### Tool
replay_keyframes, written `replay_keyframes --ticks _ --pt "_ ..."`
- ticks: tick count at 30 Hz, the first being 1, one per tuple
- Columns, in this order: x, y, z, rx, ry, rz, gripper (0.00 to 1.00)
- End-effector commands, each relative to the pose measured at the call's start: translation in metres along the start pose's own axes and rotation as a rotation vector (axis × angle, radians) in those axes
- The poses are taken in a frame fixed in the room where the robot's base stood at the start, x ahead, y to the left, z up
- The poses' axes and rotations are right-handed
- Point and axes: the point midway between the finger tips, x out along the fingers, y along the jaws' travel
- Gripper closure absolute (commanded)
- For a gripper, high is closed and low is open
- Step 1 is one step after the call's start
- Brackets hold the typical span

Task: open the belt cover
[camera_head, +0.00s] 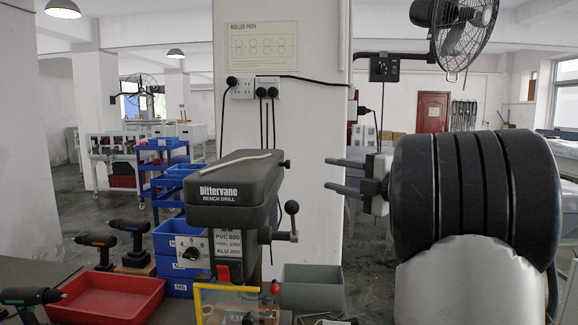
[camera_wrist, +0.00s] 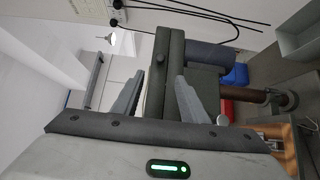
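The bench drill (camera_head: 225,215) stands in the middle of the head view, with a dark grey-green belt cover (camera_head: 232,178) on top that looks shut. A pale thin strip (camera_head: 236,162) lies on the cover, and a small black knob (camera_head: 284,164) sticks out of its right end. My gripper (camera_head: 327,174) is open and empty to the right of the cover, its fingers pointing left towards it, apart from it in the picture.
The drill's feed lever (camera_head: 292,207) rises at its right side, below my gripper's height. A grey bin (camera_head: 312,288), a red tray (camera_head: 105,297) and blue bins (camera_head: 172,240) stand around the drill. A pillar with sockets (camera_head: 240,88) and hanging cables is behind.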

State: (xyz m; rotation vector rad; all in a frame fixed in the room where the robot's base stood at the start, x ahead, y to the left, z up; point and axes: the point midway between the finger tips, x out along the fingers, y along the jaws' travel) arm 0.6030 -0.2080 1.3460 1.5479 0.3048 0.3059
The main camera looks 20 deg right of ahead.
Motion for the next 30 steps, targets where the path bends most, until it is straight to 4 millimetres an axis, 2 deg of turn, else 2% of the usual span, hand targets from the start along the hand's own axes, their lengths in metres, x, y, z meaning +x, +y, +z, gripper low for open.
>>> replay_keyframes --ticks 18,24,30 --pt "0.129 0.000 -0.001 0.000 0.003 -0.001 0.60" --pt "0.154 0.000 -0.001 0.001 0.001 0.000 0.60" --pt "0.162 0.000 0.000 0.001 0.000 0.000 0.60"
